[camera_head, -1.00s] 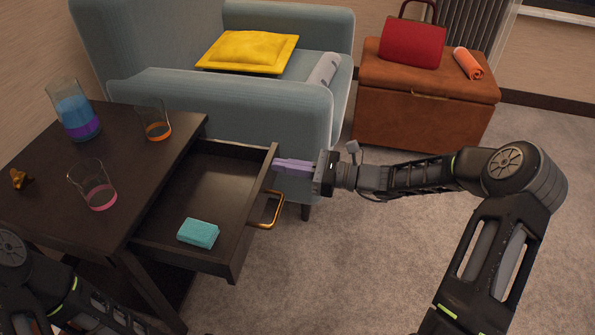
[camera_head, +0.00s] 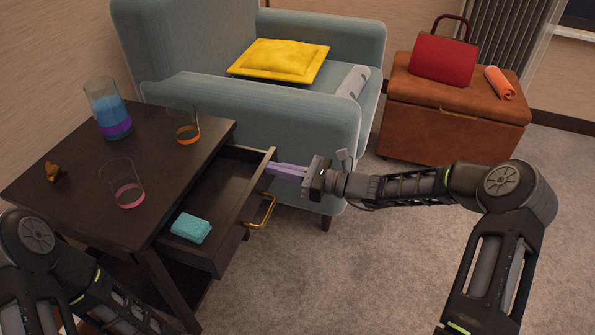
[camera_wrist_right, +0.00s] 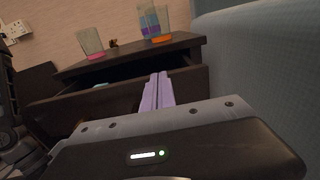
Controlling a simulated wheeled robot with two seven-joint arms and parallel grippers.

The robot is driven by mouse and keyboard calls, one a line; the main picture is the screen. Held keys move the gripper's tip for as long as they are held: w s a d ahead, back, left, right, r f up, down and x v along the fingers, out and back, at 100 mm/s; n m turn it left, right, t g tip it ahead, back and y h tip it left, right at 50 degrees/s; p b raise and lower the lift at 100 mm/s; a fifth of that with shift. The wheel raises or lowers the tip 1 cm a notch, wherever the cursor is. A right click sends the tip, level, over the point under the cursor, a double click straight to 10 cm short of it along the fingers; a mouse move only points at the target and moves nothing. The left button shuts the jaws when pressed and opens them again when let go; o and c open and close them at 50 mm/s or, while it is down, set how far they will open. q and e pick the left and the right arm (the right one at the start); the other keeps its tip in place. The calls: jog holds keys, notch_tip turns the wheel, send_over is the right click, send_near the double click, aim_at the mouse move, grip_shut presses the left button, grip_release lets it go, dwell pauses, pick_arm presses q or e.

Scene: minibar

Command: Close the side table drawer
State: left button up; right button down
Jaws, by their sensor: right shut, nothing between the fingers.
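The dark side table (camera_head: 75,190) stands at the left in the head view. Its drawer (camera_head: 232,215) is partly open, sticking out to the right, with a gold handle (camera_head: 266,212) on its front. A teal block (camera_head: 191,228) lies inside the drawer. My right gripper (camera_head: 270,169) is shut and empty, its purple fingertips at the far end of the drawer front, seemingly touching it. In the right wrist view the fingers (camera_wrist_right: 157,95) point at the drawer front (camera_wrist_right: 115,105). My left arm shows at the lower left, but its gripper is out of view.
On the table top stand a blue-and-purple pitcher (camera_head: 108,110), two glasses (camera_head: 124,186) (camera_head: 185,128) and a small gold figure (camera_head: 54,172). A blue armchair (camera_head: 250,115) is close behind the drawer. A brown ottoman (camera_head: 450,115) stands at the back right. Carpet is clear in front.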

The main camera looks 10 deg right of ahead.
send_over(244, 178)
jog(key=shift+w+a, duration=0.2)
jog(key=shift+a, duration=0.15)
pick_arm(q)
jog(key=shift+r, duration=0.15)
pick_arm(e)
jog(key=shift+d, duration=0.15)
